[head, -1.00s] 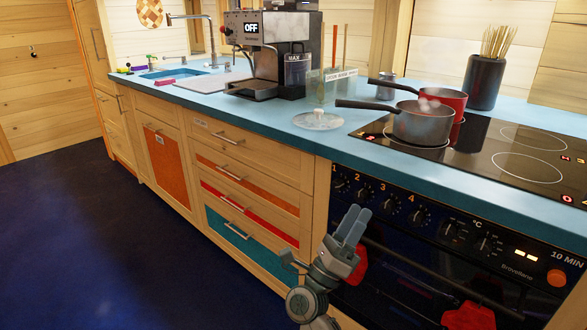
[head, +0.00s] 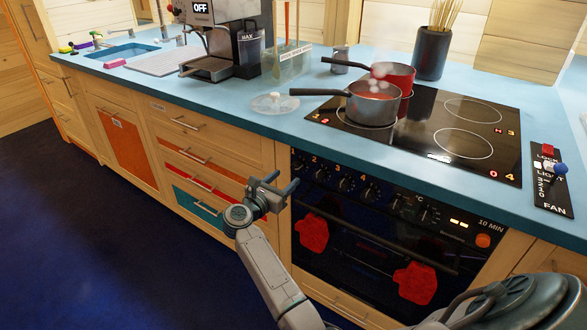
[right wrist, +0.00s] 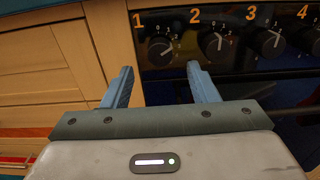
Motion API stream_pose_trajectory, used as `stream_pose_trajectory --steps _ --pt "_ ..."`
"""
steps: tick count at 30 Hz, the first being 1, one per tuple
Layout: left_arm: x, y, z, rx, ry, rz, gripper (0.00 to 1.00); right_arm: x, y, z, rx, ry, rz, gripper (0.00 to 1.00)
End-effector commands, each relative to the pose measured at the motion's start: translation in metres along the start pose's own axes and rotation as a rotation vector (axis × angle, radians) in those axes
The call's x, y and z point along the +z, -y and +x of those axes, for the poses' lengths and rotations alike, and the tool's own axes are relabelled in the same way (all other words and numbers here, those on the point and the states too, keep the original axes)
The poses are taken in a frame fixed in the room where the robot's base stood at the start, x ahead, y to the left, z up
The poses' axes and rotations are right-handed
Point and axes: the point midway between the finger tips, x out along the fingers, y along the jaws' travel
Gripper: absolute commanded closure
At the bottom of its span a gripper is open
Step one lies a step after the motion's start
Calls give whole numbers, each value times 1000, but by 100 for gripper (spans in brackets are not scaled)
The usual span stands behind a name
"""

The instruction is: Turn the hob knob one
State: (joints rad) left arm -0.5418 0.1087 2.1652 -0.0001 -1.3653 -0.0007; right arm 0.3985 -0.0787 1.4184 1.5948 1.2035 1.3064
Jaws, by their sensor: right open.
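The hob knob one (head: 299,165) is a round black knob at the left end of a row on the oven's dark front panel. In the right wrist view, knob one (right wrist: 160,51) sits under an orange "1", its pale mark turned to the right. My right gripper (head: 286,180) is open and empty just in front of the panel's left end. In the right wrist view, my right gripper (right wrist: 160,70) has its two blue fingers spread left and right, just below knob one. No contact shows. My left gripper is not in view.
Knob two (right wrist: 218,41) is close to the right finger. The oven handle (head: 378,232) runs below the knobs, with red mitts (head: 313,233) hanging there. A grey saucepan (head: 372,108) and a red pot (head: 396,78) stand on the black hob (head: 425,130), the saucepan handle pointing left.

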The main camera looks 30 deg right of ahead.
Motion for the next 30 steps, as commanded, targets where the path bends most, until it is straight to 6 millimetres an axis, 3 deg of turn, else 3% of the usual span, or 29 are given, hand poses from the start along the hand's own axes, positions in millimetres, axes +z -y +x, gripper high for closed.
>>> stream_pose_trajectory --steps 3,9,21,28,30 --pt "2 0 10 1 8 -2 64 3 0 24 -1 4 -1 46" --pt "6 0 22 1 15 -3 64 2 0 49 0 3 -1 46" --pt "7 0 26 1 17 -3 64 0 0 56 0 1 0 46" --pt "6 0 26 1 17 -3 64 0 0 56 0 1 -1 91" --pt "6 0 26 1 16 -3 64 0 0 56 0 1 -1 91"
